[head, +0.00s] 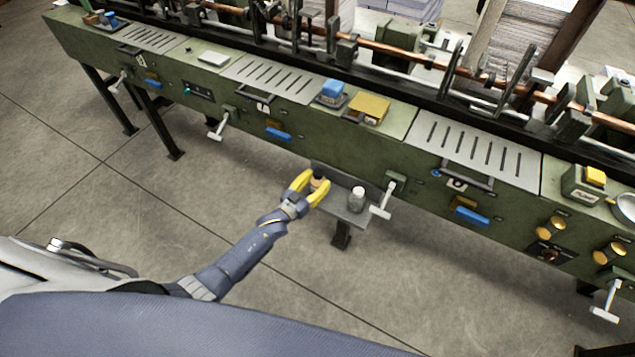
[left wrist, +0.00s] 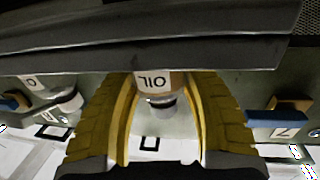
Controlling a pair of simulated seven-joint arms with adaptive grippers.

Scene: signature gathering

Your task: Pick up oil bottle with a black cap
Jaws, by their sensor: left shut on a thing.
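My left gripper (head: 309,188) has its yellow fingers shut around a small brownish bottle (head: 318,183) at the left part of a small grey shelf (head: 347,215). In the left wrist view this bottle (left wrist: 153,82) sits between the two fingers and carries a white label reading OIL, upside down in the picture. My right gripper is out of view.
A long green machine (head: 230,100) stands behind the shelf. A white-handled crank (head: 381,205) juts out just right of the second bottle. Blue handles (head: 278,135) stick out along the machine's front. The floor (head: 150,190) left of my arm is clear.

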